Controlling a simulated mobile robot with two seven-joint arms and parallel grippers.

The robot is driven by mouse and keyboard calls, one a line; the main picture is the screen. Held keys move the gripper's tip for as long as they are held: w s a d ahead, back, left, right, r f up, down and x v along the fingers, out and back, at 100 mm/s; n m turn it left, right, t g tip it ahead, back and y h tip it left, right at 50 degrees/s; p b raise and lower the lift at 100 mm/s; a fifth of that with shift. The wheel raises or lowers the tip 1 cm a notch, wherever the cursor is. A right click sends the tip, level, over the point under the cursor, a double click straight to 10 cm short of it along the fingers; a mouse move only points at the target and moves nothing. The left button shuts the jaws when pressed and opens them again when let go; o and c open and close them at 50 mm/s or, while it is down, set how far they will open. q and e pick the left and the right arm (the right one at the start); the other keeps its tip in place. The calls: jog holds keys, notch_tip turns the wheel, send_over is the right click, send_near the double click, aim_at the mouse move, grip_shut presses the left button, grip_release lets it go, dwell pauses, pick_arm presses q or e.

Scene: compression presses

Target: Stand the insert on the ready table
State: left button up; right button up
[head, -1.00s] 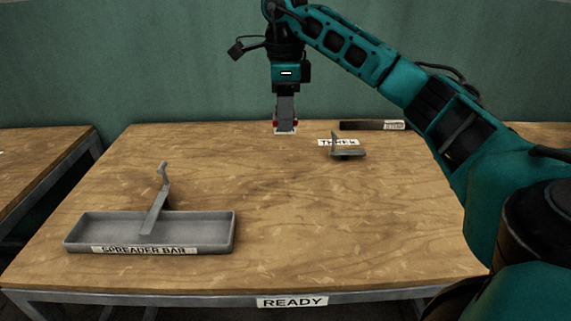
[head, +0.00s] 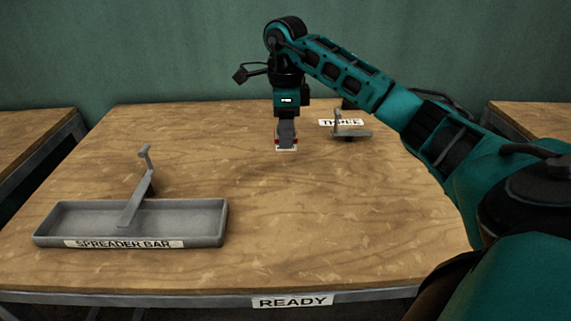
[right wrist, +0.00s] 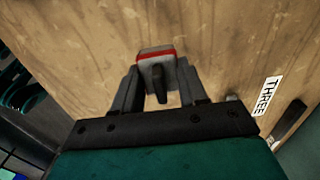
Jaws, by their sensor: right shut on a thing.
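My right gripper (head: 286,141) is shut on the insert (right wrist: 156,54), a small grey block with a red stripe and a dark peg in the right wrist view. In the head view the insert (head: 286,149) shows as a small pale piece with red at the fingertips, upright under the gripper. It is over the middle-back of the ready table (head: 330,220); I cannot tell whether it touches the top. The READY label (head: 292,302) is on the table's front edge. My left gripper is not in view.
A grey tray labelled SPREADER BAR (head: 75,220) stands front left with a grey lever-like piece (head: 138,195) in it. A grey angled piece (head: 350,134) stands back right by the THREE label (head: 341,122). The table's centre and right front are clear.

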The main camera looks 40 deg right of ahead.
jog(key=shift+f+b, duration=0.35)
jog(key=shift+f, duration=3.2)
jog(key=shift+f, duration=0.1)
jog(key=o, duration=1.1)
jog(key=shift+o, duration=0.2)
notch_tip(320, 180, up, 12)
jog(key=shift+r+p, duration=0.1)
jog(key=shift+p, duration=0.8)
